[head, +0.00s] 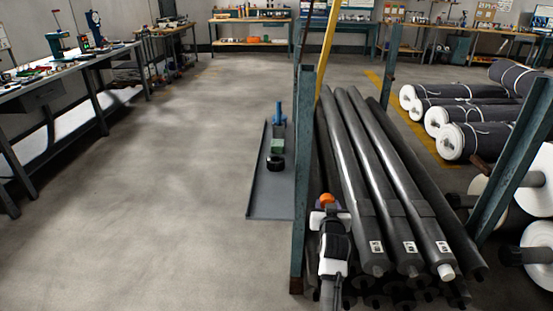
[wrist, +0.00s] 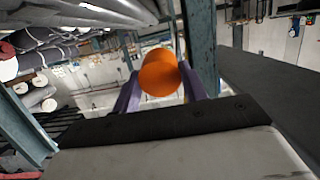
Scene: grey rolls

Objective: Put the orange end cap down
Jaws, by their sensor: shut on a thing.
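The cap is in the air. Its lower part is hidden by the gripper.
A teal post (head: 302,180) stands just left of my gripper. Stacked dark rolls (head: 375,170) lie to its right. A grey tray (head: 268,195) on the floor holds a blue item, a green block and a black ring. Open floor (head: 150,200) lies left.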

